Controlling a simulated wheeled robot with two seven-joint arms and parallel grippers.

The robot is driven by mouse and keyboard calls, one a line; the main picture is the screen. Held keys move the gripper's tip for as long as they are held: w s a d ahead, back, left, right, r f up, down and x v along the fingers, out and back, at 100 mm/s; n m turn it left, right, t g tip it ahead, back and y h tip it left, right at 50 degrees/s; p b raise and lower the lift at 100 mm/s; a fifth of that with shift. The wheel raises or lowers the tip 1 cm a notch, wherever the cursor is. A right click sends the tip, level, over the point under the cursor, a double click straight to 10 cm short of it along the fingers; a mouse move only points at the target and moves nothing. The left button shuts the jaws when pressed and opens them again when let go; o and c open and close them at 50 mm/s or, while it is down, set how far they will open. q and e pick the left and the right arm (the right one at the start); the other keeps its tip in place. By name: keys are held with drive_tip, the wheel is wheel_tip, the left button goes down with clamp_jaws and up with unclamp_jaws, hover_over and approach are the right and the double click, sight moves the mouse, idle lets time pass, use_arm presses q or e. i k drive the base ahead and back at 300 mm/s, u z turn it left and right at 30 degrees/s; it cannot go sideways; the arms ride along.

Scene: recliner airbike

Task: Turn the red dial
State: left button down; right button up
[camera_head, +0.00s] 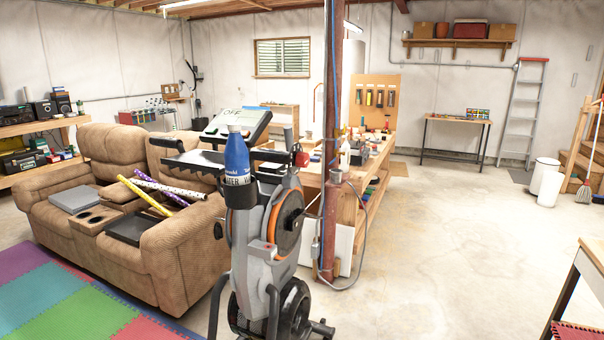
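A small dark red knob (301,158), which looks like the red dial, is at the upper right of the exercise bike (262,250), beside the handlebars. It is too small to tell its turn position. The bike stands upright in the middle of the view, with a dark disc ringed in orange (289,222) below the knob. A blue bottle (237,160) sits upright in the bike's holder. Neither of my grippers is in view.
A brown recliner sofa (160,265) with rolled tubes on it stands left of the bike. A reddish post (331,120) with a hanging cable rises just right of the bike. A workbench (365,175) is behind. The concrete floor (450,250) at right is clear.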

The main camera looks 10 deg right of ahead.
sight(302, 160)
drive_tip(key=z, duration=0.7)
drive_tip(key=i, duration=0.85)
drive_tip(key=u, duration=0.5)
